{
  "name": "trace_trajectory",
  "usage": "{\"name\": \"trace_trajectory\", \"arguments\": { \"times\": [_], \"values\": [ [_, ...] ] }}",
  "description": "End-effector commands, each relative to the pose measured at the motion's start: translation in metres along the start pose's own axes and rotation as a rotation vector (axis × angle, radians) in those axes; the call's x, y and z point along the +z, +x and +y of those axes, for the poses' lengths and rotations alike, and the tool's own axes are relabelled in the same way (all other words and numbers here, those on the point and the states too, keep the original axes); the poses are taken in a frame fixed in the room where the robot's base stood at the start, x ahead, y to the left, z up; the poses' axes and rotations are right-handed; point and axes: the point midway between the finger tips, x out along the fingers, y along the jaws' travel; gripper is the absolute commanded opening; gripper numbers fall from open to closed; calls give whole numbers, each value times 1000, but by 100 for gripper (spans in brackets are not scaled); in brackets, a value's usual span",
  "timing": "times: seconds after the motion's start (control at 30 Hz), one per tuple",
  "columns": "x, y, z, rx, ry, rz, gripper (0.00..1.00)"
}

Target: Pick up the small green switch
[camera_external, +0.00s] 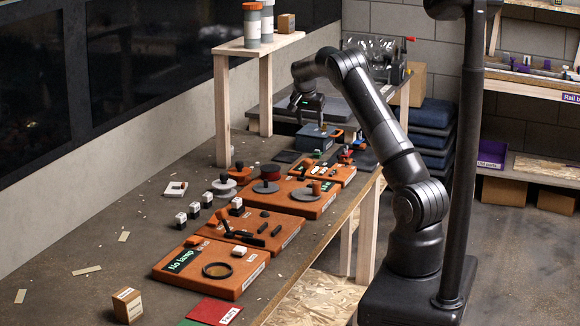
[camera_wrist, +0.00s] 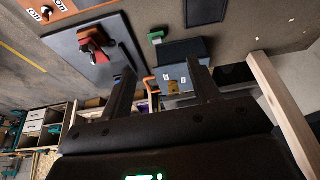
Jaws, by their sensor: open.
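A small green switch (camera_wrist: 156,37) lies on the bench in the wrist view, beside a dark blue-grey box. In the external view a tiny green spot (camera_external: 317,153) near the front of the blue box (camera_external: 313,143) looks like the same switch, but it is too small to be sure. In the external view my gripper (camera_external: 308,103) hangs above the blue box at the far end of the bench. The switch is ahead of the fingertips and apart from them.
A grey plate with a red-and-black switch (camera_wrist: 92,42) lies left of the green switch. A wooden post (camera_wrist: 278,95) stands at right in the wrist view. Orange panels (camera_external: 302,196) with knobs and levers fill the middle of the bench (camera_external: 85,245). A wooden shelf (camera_external: 258,46) stands behind.

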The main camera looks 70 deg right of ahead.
Motion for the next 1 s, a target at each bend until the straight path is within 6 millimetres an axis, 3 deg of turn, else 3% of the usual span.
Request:
{"name": "trace_trajectory", "arguments": {
  "times": [0.1,0.23,1.0],
  "values": [
    [-13,25,5,26,33,10,56],
    [-18,36,8,37,49,16,56],
    [-12,128,8,39,49,14,56]
  ]
}}
